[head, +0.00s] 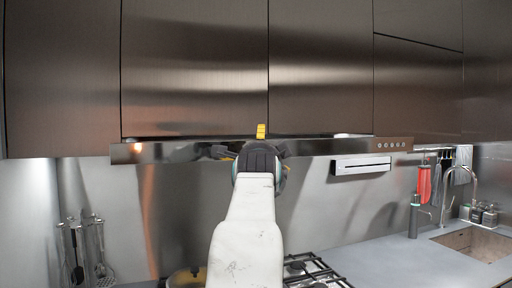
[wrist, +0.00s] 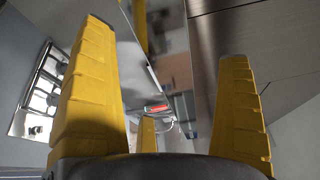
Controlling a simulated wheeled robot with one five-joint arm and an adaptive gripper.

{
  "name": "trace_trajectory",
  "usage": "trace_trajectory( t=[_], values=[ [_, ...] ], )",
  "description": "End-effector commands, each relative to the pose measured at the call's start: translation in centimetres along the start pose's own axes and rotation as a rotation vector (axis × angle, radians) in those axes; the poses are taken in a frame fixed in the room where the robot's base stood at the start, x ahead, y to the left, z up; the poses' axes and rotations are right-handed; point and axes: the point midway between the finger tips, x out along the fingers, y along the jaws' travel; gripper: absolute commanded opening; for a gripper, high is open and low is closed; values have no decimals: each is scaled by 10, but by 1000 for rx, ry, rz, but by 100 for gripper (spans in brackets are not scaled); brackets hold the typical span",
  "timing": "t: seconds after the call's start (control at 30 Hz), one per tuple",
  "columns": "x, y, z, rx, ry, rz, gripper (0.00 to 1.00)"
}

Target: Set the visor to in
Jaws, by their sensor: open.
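The visor (head: 325,147) is the long shiny metal strip of the hood under the wall cabinets, with round buttons at its right end. A thin dark gap shows above part of it. I cannot tell how far it stands out. My gripper (head: 261,131) is raised in front of its middle and hides part of it. In the wrist view, my gripper (wrist: 165,45) is open, its yellow fingers spread wide with nothing held. A shiny reflecting surface, seemingly the visor (wrist: 172,70), runs between the fingers. Whether any finger touches it cannot be told.
Metal wall cabinets (head: 195,70) hang directly above the visor. Below are a gas hob (head: 310,270), hanging utensils (head: 85,250) at left and a grey worktop (head: 400,255) with a sink (head: 475,243) at right. A white wall unit (head: 362,165) sits below the visor's right part.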

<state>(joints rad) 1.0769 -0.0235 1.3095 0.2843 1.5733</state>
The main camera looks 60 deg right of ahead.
Motion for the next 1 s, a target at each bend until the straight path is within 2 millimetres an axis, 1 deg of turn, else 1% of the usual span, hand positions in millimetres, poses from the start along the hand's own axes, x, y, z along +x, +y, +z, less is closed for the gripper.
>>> trace_trajectory(
  t=[0.03, 0.2, 0.43, 0.6, 0.9, 1.0],
  values=[
    [5, -4, 0, -1, -1, 2, 95],
    [27, -2, 1, -2, -1, 3, 95],
    [48, -1, 1, -2, -1, 2, 95],
    [54, -1, 1, -2, -1, 0, 95],
    [55, 0, 1, -2, -2, 0, 95],
    [55, 0, 1, -2, -1, 0, 87]
  ],
)
